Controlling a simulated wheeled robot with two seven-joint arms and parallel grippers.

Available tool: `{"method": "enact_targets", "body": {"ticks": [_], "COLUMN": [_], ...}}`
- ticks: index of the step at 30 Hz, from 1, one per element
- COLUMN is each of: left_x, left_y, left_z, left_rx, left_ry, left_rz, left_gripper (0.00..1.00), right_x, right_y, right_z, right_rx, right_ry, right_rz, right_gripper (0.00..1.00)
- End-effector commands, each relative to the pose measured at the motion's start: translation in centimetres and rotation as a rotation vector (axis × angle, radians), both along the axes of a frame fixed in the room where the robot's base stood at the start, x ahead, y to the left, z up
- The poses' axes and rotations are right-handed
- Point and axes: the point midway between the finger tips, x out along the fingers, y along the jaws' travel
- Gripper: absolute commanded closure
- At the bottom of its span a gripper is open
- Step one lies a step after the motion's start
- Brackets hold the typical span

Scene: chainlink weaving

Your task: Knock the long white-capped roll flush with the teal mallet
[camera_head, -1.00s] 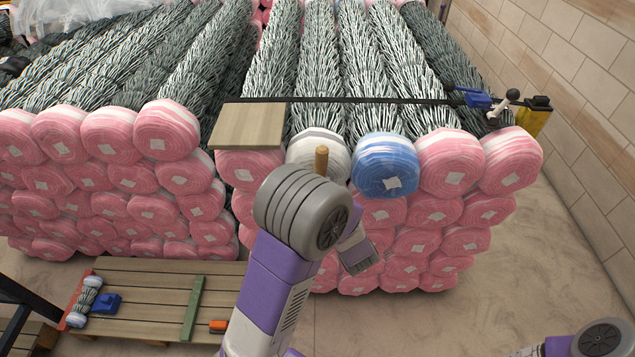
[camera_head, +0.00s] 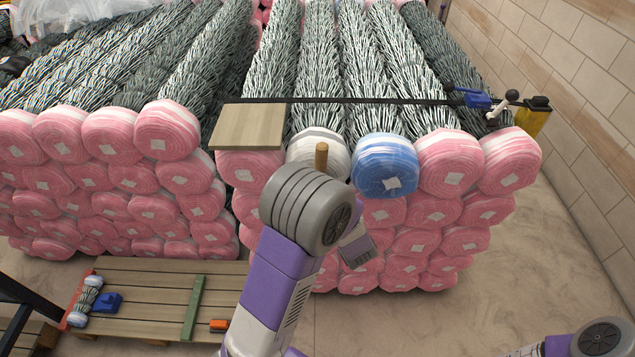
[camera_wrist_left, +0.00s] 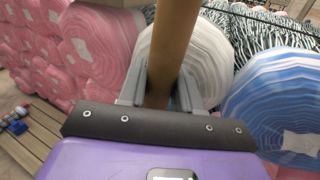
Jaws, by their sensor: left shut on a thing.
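The white-capped roll (camera_head: 318,142) is in the top row of the stack, between a pink-capped roll and a blue-capped roll. Its white end fills the upper middle of the left wrist view (camera_wrist_left: 215,60). My left gripper (camera_wrist_left: 160,88) is shut on the mallet's wooden handle (camera_wrist_left: 173,35), in front of the white cap. The handle's top (camera_head: 321,156) sticks up above my wrist in the head view. The mallet's teal head is mostly hidden; only a small teal patch may show behind the fingers. Contact with the roll cannot be told. My right gripper is out of view.
The blue-capped roll (camera_head: 385,168) is close on the right. A wooden board (camera_head: 248,126) lies atop the pink roll on the left. A dark bar with a blue clamp (camera_head: 477,98) crosses the rolls. A slatted pallet (camera_head: 150,278) stands low left; floor is clear right.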

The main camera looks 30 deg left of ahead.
Motion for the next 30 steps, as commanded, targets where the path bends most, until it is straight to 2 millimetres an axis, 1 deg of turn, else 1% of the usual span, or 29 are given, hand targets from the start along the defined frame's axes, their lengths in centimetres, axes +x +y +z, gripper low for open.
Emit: {"method": "enact_targets", "body": {"ticks": [4, 12, 18, 30], "left_x": [-0.4, -2.7, -4.0, -4.3], "left_y": [-0.3, -1.7, -2.5, -2.6], "left_z": [0.1, 0.1, 0.1, 0.1], "left_rx": [0.001, 0.001, 0.001, 0.001], "left_ry": [-0.002, -0.001, -0.002, -0.002], "left_rz": [-0.001, -0.001, 0.0, 0.001], "left_gripper": [1.0, 1.0, 1.0, 1.0], "right_x": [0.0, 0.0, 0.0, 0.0], "right_y": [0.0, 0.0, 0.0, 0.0], "right_z": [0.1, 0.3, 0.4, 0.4], "right_rx": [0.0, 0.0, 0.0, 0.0], "right_ry": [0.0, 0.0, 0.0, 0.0], "right_rz": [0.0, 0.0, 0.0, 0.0], "right_gripper": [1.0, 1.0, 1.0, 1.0]}}
